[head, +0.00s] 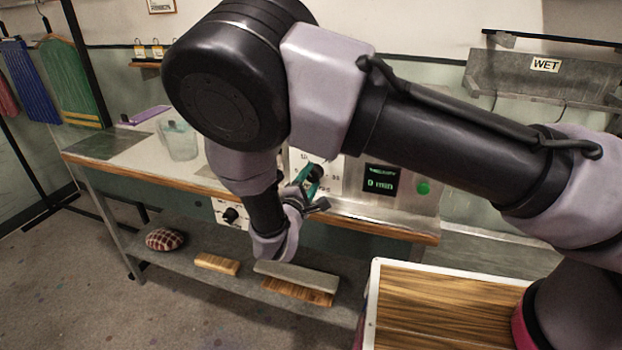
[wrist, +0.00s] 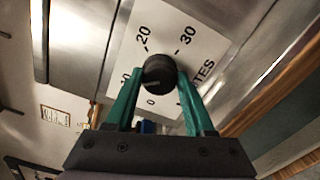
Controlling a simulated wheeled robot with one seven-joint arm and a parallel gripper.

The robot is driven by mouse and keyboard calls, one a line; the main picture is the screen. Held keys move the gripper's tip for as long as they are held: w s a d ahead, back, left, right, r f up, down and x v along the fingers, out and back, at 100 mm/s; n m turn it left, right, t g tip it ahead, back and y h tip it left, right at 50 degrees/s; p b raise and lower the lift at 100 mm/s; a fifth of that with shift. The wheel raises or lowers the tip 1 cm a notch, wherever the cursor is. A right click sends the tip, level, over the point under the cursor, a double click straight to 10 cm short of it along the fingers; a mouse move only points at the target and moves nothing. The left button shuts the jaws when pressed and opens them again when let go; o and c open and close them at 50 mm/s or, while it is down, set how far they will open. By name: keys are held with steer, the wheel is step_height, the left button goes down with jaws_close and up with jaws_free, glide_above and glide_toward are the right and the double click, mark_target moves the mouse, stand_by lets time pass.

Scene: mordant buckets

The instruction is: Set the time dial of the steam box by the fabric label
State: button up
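The steam box (head: 415,205) stands on the bench, with a dark display (head: 381,180) showing green text that reads "0 min" and a green button (head: 423,188) beside it. Its time dial (wrist: 159,74) is a round black knob on a white scale plate (wrist: 205,45) marked 0, 20, 30 and "MINUTES", partly covered. My gripper (wrist: 161,76) has its two teal fingers against opposite sides of the knob. In the head view my gripper (head: 314,180) is at the panel, partly hidden by my arm. I cannot pick out a readable fabric label.
A clear container (head: 178,140) stands on the bench top (head: 125,152). Brushes (head: 217,263) and a checked cushion (head: 165,239) lie on the lower shelf. A wooden-topped surface (head: 440,310) is at front right. Garments (head: 68,80) hang at left.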

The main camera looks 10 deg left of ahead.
steer(key=o, duration=0.3)
steer(key=shift+s, duration=0.15)
steer(key=s, duration=1)
steer(key=shift+s+a, duration=0.3)
steer(key=shift+a, duration=0.1)
